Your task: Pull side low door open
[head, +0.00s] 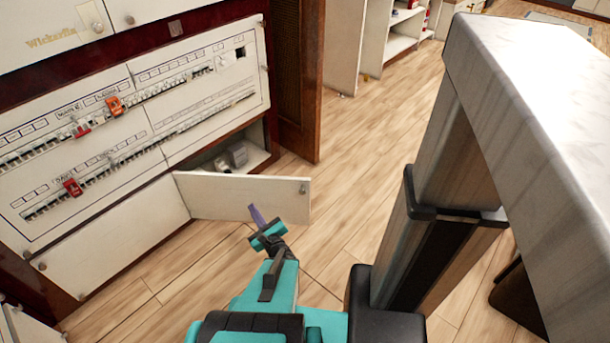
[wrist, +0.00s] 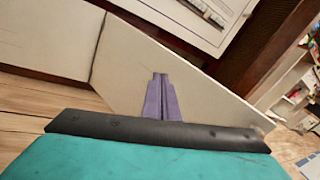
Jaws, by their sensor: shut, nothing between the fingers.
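The low door (head: 245,197) at the right end of the breaker cabinet is a white panel with a small round knob (head: 303,187) near its free right edge. It stands swung out from the cabinet, and the opening (head: 235,158) behind it shows some small grey items. My gripper (head: 256,214), with purple fingers, is in front of the door's outer face, left of the knob. In the wrist view the shut fingers (wrist: 161,95) stand against the white door (wrist: 205,95) in the picture. Whether they touch it cannot be told.
A second low white panel (head: 115,240) is flush to the left. Breaker rows with red and orange switches (head: 73,187) are above. A marble-topped table (head: 530,90) rises at the right. Wooden floor (head: 350,150) is clear right of the door.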

